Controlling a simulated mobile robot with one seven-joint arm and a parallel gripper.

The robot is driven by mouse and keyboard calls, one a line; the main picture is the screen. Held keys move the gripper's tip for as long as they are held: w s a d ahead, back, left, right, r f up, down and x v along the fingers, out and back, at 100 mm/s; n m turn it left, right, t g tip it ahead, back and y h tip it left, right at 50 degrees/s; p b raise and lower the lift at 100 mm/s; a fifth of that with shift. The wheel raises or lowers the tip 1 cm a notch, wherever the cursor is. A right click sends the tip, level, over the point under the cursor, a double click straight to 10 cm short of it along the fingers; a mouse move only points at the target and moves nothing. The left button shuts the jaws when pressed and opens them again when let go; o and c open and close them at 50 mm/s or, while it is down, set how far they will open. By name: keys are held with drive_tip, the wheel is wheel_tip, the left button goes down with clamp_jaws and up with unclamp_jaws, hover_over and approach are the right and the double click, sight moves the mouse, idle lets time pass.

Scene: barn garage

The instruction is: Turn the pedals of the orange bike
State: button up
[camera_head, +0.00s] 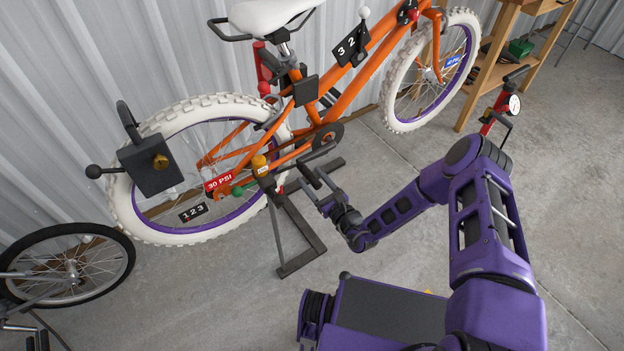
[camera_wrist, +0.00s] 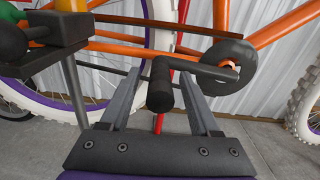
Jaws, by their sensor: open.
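The orange bike (camera_head: 350,95) has white tires and purple rims and stands raised on a dark stand (camera_head: 300,262). Its near pedal, a black cylinder, shows in the head view (camera_head: 309,176) and the wrist view (camera_wrist: 160,85). A dark crank arm (camera_wrist: 203,72) joins the pedal to the chainring (camera_wrist: 230,62). My gripper (camera_head: 317,185) is open at the pedal. In the wrist view the pedal lies between the two grey fingers (camera_wrist: 160,76), with gaps on both sides. I cannot tell whether either finger touches it. The far pedal is not clearly visible.
A dark box with a lever (camera_head: 150,168) hangs by the rear wheel. A second bike's black wheel (camera_head: 68,265) is at lower left. A red pump (camera_head: 497,110) and wooden shelf (camera_head: 490,75) stand at right. The concrete floor (camera_head: 570,215) at right is clear.

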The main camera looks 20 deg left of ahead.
drive_tip(key=shift+w+a, duration=0.1)
clamp_jaws()
idle(0.3)
idle(1.1)
